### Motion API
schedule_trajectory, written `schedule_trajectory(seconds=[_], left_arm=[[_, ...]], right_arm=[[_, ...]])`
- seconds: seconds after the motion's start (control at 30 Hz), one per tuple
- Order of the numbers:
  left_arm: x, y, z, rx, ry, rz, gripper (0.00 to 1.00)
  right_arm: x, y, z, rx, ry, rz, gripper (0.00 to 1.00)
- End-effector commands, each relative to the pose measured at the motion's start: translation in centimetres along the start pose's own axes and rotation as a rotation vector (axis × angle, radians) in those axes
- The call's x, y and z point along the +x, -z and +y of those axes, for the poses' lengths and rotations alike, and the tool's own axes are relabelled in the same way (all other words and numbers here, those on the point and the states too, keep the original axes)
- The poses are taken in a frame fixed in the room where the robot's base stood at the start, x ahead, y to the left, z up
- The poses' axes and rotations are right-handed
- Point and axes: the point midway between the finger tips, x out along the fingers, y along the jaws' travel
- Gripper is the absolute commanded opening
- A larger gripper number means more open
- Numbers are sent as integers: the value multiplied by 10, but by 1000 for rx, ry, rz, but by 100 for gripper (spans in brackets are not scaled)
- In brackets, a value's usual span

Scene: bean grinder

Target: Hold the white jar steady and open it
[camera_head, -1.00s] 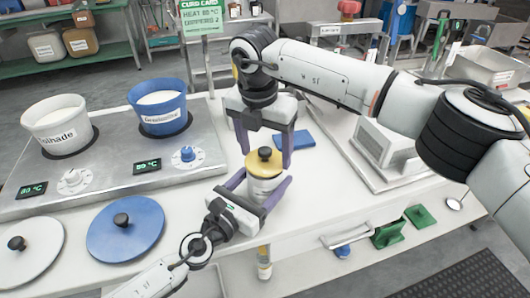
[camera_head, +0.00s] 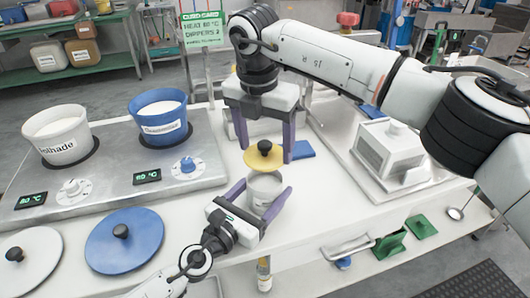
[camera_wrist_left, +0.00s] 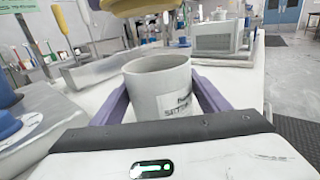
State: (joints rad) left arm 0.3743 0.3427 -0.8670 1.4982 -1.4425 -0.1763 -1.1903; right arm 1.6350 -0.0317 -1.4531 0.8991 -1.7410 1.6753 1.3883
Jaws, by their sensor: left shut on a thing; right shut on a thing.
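The white jar (camera_head: 264,188) stands upright on the white table, with its rim uncovered. In the left wrist view the open jar (camera_wrist_left: 157,88) shows a grey inner wall and a partly hidden label. My left gripper (camera_head: 262,204) is shut on the jar's body, one purple finger on each side. The yellow lid (camera_head: 264,155) with a black knob is above the jar, apart from its rim. Its underside shows at the top of the left wrist view (camera_wrist_left: 135,6). My right gripper (camera_head: 264,152) points down from above and is shut on the lid.
A heater with a white pot (camera_head: 57,136) and a blue pot (camera_head: 160,119) stands at the left. A blue lid (camera_head: 124,242) and a white lid (camera_head: 35,262) lie in front of it. A blue pad (camera_head: 300,150) and a white device (camera_head: 388,147) are to the right.

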Motion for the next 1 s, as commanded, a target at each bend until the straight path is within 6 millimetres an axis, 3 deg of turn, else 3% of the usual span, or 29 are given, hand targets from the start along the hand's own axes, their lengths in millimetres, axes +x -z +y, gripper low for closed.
schedule_trajectory(seconds=[0.17,0.2,0.3,0.67,0.77,1.0], left_arm=[[0,0,0,0,-1,0,29],[0,0,0,1,-1,0,75],[0,0,0,0,0,0,91],[-6,1,0,0,0,1,91],[-19,1,1,1,-1,2,91],[-70,3,0,-1,0,4,91]], right_arm=[[0,0,0,0,0,1,44],[0,0,0,0,0,1,44],[0,0,0,-1,0,0,44],[0,0,0,-1,0,0,44],[-1,0,0,-1,0,0,44],[1,0,0,-1,0,0,44]])
